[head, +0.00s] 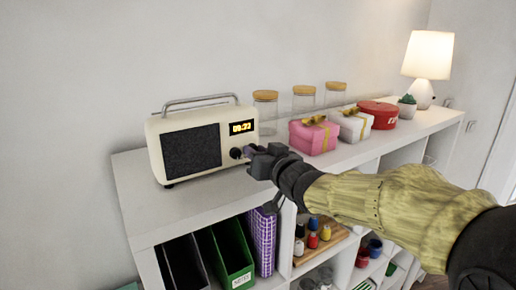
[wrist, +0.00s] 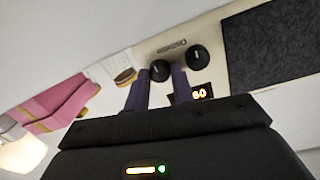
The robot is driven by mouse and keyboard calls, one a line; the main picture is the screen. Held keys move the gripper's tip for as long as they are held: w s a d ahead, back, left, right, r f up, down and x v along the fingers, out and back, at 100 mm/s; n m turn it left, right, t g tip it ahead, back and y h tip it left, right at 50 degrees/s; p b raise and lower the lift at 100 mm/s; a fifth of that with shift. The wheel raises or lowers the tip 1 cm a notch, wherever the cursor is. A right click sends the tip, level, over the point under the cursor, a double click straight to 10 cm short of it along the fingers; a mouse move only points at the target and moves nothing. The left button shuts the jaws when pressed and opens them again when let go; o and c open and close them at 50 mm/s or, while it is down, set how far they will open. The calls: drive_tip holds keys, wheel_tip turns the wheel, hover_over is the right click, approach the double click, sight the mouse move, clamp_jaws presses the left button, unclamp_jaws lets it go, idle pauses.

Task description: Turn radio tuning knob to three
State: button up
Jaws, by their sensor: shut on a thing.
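The cream radio (head: 176,133) stands on the white shelf top, with a black speaker panel, a metal handle and a lit display (head: 241,127). Its left black knob (head: 236,153) shows free beside my gripper (head: 251,152). The right knob is hidden by my gripper in the head view. In the wrist view my gripper (wrist: 160,76) has its two purple-grey fingers on either side of one black knob (wrist: 160,70), shut on it. The other black knob (wrist: 198,57) is clear of the fingers. I cannot read a dial number at the knobs.
Glass jars (head: 265,112), a pink gift box (head: 313,136), a white gift box (head: 352,125), a red tin (head: 378,113) and a lit lamp (head: 428,60) stand right of the radio. The shelf top (head: 190,205) is clear before the radio.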

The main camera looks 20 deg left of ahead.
idle(0.3)
drive_tip(key=o, duration=0.7)
drive_tip(key=f+b+v, duration=0.1)
drive_tip(key=b+v, duration=0.1)
drive_tip(key=v, duration=1.5)
drive_tip(key=shift+s+r+b, duration=0.2)
drive_tip(key=shift+r+b, duration=0.1)
drive_tip(key=shift+r, duration=0.1)
drive_tip(key=shift+d, duration=0.15)
